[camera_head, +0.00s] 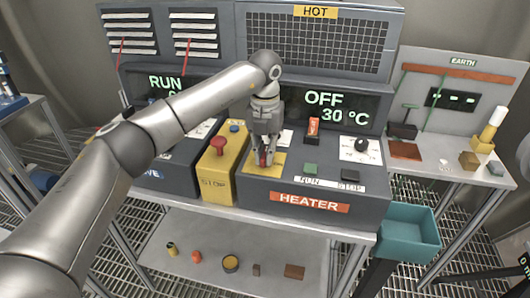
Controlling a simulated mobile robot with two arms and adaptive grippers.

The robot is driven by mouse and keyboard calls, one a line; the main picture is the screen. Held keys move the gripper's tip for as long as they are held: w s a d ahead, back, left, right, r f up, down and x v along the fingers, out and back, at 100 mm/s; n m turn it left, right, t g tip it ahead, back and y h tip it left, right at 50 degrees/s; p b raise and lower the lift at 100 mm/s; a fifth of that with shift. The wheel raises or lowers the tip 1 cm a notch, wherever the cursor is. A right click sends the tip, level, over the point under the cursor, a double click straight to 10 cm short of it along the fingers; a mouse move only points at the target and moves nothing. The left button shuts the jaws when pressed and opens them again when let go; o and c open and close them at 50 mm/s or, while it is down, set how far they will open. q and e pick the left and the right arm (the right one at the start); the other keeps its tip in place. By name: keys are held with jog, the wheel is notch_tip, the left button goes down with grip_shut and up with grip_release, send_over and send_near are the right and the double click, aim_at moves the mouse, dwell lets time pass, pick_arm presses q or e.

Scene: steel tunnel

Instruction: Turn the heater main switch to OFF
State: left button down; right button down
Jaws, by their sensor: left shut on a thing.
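The heater panel (225,187) is a dark grey box on the bench, with an orange HEATER label (310,202). Its main switch, a red handle (262,160) on a yellow plate (280,163), is at the panel's left. My left gripper (263,157) points down over the plate and is shut on the red handle. The fingers hide most of the handle, so I cannot tell which way it is turned. The display (335,107) above reads OFF and 30 °C. My right gripper is not in view.
A yellow STOP box (216,186) with a red mushroom button (218,146) stands close left of my gripper. An orange-red rocker (313,127), green button (310,168) and black knob (361,145) are to the right. A teal bin (408,235) hangs at the front right.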

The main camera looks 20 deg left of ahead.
pick_arm(q)
jog(key=shift+w+r, duration=0.1)
jog(key=shift+r, duration=0.05)
jog(key=c, duration=1.5)
grip_release()
notch_tip(320, 180, up, 12)
jog(key=shift+f, duration=0.1)
jog(key=shift+f, duration=0.1)
